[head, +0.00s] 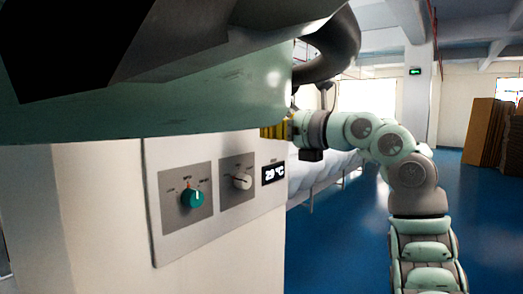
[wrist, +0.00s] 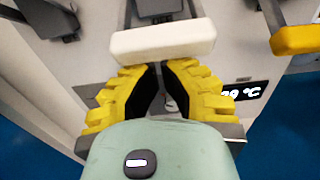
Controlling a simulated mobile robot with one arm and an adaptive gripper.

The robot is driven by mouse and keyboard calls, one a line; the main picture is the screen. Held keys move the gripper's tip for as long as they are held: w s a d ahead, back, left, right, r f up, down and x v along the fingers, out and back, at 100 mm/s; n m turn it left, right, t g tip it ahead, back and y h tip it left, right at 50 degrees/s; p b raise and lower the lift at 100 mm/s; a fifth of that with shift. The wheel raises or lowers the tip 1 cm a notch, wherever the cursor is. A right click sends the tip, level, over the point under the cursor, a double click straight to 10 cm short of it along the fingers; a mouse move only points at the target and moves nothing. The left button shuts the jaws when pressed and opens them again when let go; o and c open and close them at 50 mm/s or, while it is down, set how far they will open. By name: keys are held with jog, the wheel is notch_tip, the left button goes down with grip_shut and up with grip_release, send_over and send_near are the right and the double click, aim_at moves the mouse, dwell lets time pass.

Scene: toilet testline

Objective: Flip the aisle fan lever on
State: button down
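In the wrist view, a lever with a white handle (wrist: 163,40) stands just beyond my fingertips. A lever with a yellow handle (wrist: 298,40) is to its right, and a dark-handled one (wrist: 50,17) is at the upper left. I cannot read which is the aisle fan lever. My gripper (wrist: 157,66) has ridged yellow fingers with black inner pads; the tips come together close to the white handle with nothing visible between them. I cannot tell if they touch the handle. In the head view my gripper (head: 274,131) is partly hidden, and the levers are hidden.
A white covered row (head: 325,172) runs behind. Brown stacked boards (head: 484,137) stand far right. The blue floor (head: 350,245) is open.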

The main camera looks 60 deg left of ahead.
notch_tip(320, 180, up, 10)
jog(key=d+h+p, duration=0.1)
jog(key=p, duration=0.2)
jog(key=shift+w+p, duration=0.2)
jog(key=shift+p, duration=0.2)
dwell(0.4)
jog(key=shift+r, duration=0.1)
dwell(0.5)
notch_tip(320, 180, down, 4)
jog(key=d+b, duration=0.2)
jog(key=b, duration=0.2)
jog(key=w+d+r+b, duration=0.2)
jog(key=d+r, duration=0.4)
jog(key=r, duration=0.3)
jog(key=shift+w+t+b, duration=0.3)
jog(key=shift+f, duration=0.1)
